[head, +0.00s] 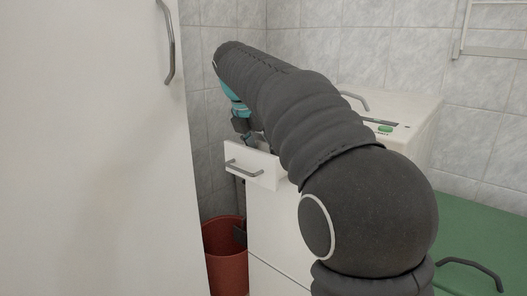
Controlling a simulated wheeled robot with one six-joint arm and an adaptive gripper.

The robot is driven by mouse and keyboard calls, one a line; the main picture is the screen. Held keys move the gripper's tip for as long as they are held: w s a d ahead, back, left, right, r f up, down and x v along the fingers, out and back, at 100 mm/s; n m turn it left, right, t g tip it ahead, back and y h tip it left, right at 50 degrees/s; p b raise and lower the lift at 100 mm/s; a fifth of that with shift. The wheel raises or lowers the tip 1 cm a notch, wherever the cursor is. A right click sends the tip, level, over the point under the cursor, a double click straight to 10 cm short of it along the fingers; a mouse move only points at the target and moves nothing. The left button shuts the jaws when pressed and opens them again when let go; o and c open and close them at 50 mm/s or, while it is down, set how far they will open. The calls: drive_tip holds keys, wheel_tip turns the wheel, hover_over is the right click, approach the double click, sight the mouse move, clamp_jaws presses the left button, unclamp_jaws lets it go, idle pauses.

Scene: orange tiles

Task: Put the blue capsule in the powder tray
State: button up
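The powder tray (266,180) is a white drawer with a grey bar handle, pulled out from the front of a white machine (410,112). My gripper (247,139) hangs down from the teal wrist at the far end of my arm. Its fingertips are at or just above the back rim of the powder tray. The gripper is small and partly in shadow, so I cannot tell whether it is open or shut. I cannot make out the blue capsule. My arm hides much of the machine and part of the tray.
A red bin (226,254) stands on the floor left of the machine. A large white door or cabinet (90,150) with a grey handle fills the left side. A green surface (480,235) lies at the right. A white rack (490,30) is on the tiled wall.

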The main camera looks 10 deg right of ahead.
drive_tip(key=p+v, duration=0.3)
drive_tip(key=v, duration=0.8)
drive_tip(key=shift+r, duration=0.1)
drive_tip(key=s+d+f+m, duration=0.1)
drive_tip(key=s+m, duration=0.1)
drive_tip(key=s+f+m+y, duration=0.1)
drive_tip(key=s+m, duration=0.1)
drive_tip(key=s, duration=0.1)
drive_tip(key=s+d+f+m, duration=0.1)
drive_tip(key=s+m, duration=0.1)
drive_tip(key=shift+s+d+f+m+t, duration=0.2)
drive_tip(key=shift+s+d+m+t, duration=0.05)
drive_tip(key=shift+d+m+t, duration=0.05)
drive_tip(key=s+d+f+m+t+y, duration=0.1)
drive_tip(key=s+f+m+t+y, duration=0.1)
drive_tip(key=s+f+m, duration=1.6)
wheel_tip(320, 180, down, 3)
drive_tip(key=shift+s+f+m+y, duration=0.1)
drive_tip(key=shift+s+m+y, duration=0.25)
drive_tip(key=shift+s, duration=0.75)
drive_tip(key=shift+d, duration=0.1)
drive_tip(key=shift+c, duration=0.3)
